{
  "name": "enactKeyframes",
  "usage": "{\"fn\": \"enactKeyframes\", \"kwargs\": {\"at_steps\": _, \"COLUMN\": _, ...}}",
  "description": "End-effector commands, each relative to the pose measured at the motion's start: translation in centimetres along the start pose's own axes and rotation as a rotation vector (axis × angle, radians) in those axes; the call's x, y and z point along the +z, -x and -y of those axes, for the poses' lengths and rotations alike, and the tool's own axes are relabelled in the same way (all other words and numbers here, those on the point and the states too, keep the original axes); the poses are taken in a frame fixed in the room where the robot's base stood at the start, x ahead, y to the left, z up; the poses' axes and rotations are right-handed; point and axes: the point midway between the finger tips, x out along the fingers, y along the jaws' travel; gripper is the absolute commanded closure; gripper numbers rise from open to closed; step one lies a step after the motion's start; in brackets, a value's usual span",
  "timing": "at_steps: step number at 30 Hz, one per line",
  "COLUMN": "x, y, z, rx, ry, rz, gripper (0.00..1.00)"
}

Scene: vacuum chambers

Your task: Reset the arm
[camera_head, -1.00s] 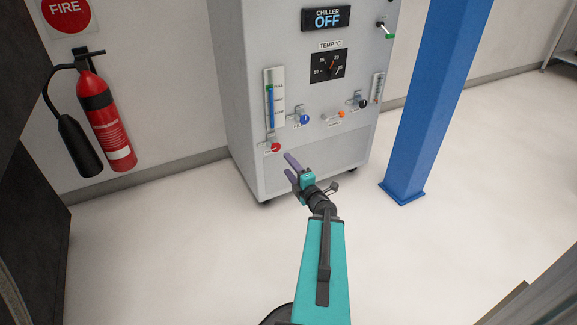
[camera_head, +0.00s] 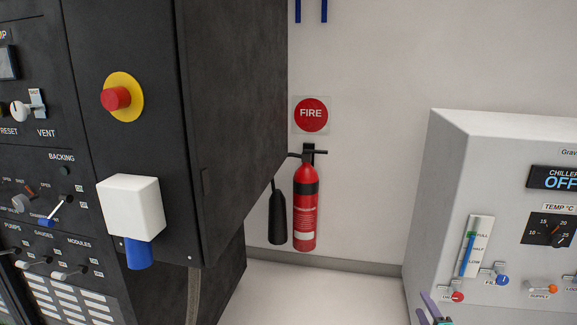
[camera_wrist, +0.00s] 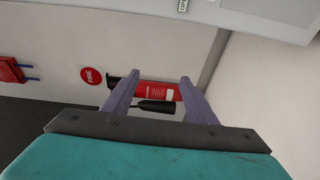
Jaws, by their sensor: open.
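My gripper (camera_head: 434,311) shows only at the bottom edge of the head view, in front of the lower left of the chiller cabinet (camera_head: 455,195). In the wrist view its two purple fingers (camera_wrist: 157,100) are spread apart with nothing between them. The fire extinguisher (camera_wrist: 160,91) appears beyond the fingers, apart from them. Most of my arm is out of the head view.
A black control cabinet (camera_head: 228,110) with a red emergency button (camera_head: 116,98) and a white box (camera_head: 131,207) stands at left. The red fire extinguisher (camera_head: 304,215) hangs on the wall under a FIRE sign (camera_head: 311,115). Pale floor (camera_head: 310,295) lies between the cabinets.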

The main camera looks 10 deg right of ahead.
Motion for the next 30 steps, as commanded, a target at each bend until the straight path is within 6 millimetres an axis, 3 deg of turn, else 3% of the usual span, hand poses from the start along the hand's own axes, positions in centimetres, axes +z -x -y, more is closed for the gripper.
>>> {"fn": "enactKeyframes", "kwargs": {"at_steps": 1, "x": -2.0, "y": -0.6, "z": -1.1, "rx": -0.006, "ry": -0.007, "rz": -0.029, "gripper": 0.48}}
{"fn": "enactKeyframes", "kwargs": {"at_steps": 3, "x": -4.4, "y": -1.2, "z": -1.6, "rx": -0.012, "ry": -0.017, "rz": -0.06, "gripper": 0.48}}
{"fn": "enactKeyframes", "kwargs": {"at_steps": 12, "x": -13.3, "y": -2.9, "z": -2.9, "rx": -0.065, "ry": -0.086, "rz": -0.139, "gripper": 0.48}}
{"fn": "enactKeyframes", "kwargs": {"at_steps": 22, "x": -20.9, "y": -3.1, "z": -2.3, "rx": -0.203, "ry": -0.208, "rz": -0.12, "gripper": 0.48}}
{"fn": "enactKeyframes", "kwargs": {"at_steps": 30, "x": -25.9, "y": -1.3, "z": -0.1, "rx": -0.384, "ry": -0.334, "rz": -0.034, "gripper": 0.48}}
